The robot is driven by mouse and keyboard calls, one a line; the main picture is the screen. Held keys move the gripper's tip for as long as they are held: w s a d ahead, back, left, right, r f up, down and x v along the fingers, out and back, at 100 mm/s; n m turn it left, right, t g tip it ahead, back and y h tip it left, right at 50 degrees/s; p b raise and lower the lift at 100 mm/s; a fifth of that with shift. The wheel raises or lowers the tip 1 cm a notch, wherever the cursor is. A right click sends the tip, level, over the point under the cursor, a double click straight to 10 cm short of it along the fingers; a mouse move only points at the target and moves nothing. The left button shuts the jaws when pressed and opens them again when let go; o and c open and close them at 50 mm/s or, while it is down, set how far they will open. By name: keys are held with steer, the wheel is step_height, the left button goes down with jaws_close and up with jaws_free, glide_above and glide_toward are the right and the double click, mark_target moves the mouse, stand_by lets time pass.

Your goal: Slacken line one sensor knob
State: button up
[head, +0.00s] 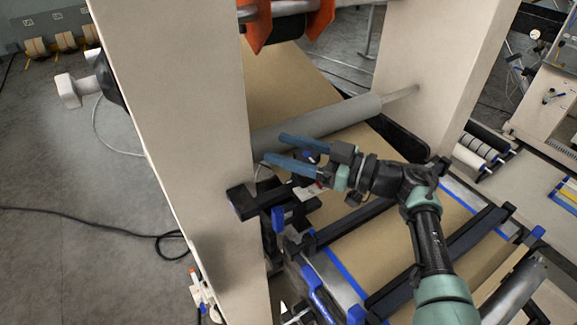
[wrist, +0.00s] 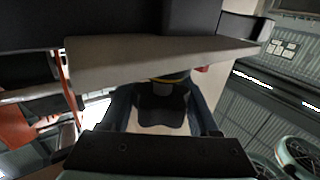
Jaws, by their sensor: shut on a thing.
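My gripper (head: 274,148) has two blue fingers and reaches left beside the cream upright, above the brown web. In the wrist view the fingers of my gripper (wrist: 160,92) stand either side of a dark knob-like piece (wrist: 162,104) and are shut on it. A thin yellow band shows just beyond that piece. In the head view a small dark blue and red part (head: 310,156) shows between the fingers near their base. A black sensor bracket (head: 243,203) sticks out by the upright, below my gripper. Any line number marking is not readable.
The cream upright (head: 185,130) stands close left of the fingers. A grey roller (head: 340,118) runs just behind them. Black rails (head: 440,258) and blue-edged brown web lie below my arm. A black cable (head: 90,222) lies on the open floor at left.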

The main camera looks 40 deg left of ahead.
steer(key=shift+s+d+f+n+g+h+b, duration=0.15)
steer(key=shift+f+n+g+h+b, duration=0.25)
steer(key=shift+b, duration=1.05)
steer(key=shift+s+a+f+n+g+h+b, duration=0.15)
steer(key=shift+n+g+b, duration=0.35)
steer(key=shift+b, duration=1)
steer(key=shift+s+d+f+n+g+h+b, duration=0.25)
steer(key=shift+g+b, duration=0.35)
steer(key=shift+b, duration=0.85)
steer(key=shift+a+g+b, duration=0.1)
steer(key=shift+g+b, duration=0.3)
steer(key=shift+b, duration=0.7)
steer(key=shift+s+r+n+g+h+b, duration=0.15)
steer(key=shift+n+g+h+b, duration=0.2)
steer(key=shift+b, duration=0.65)
steer(key=shift+w+r+n+g+h+b, duration=0.15)
steer(key=shift+n+g+b, duration=0.3)
steer(key=shift+b, duration=0.5)
steer(key=shift+s, duration=0.1)
steer(key=o, duration=1.4)
steer(key=shift+r, duration=0.25)
step_height(320, 180, up, 10)
steer(key=shift+p, duration=0.6)
